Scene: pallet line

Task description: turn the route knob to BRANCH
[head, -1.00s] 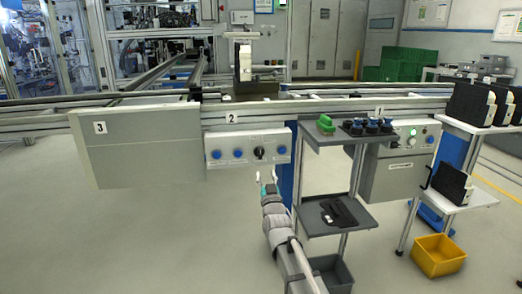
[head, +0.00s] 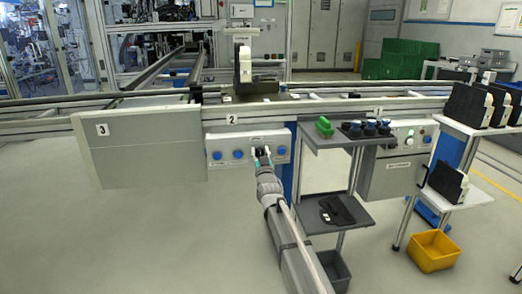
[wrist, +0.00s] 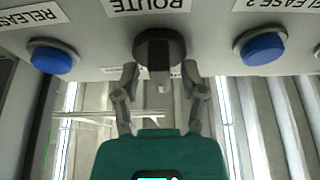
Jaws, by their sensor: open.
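The route knob (wrist: 160,50) is a dark round knob on a white control panel (head: 222,139), under an upside-down ROUTE label (wrist: 150,5) in the wrist view. My gripper (wrist: 160,82) is open, with one finger on each side of the knob's lower part. I cannot tell whether the fingers touch it. In the head view my gripper (head: 261,152) is at the panel and partly covers the knob. The knob's setting and any BRANCH mark cannot be read.
Blue release buttons (wrist: 50,58) (wrist: 263,48) flank the knob. A grey shelf cart (head: 335,142) with a green item (head: 324,126) stands right of my arm. A yellow bin (head: 433,251) is on the floor at right. The floor left of my arm is clear.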

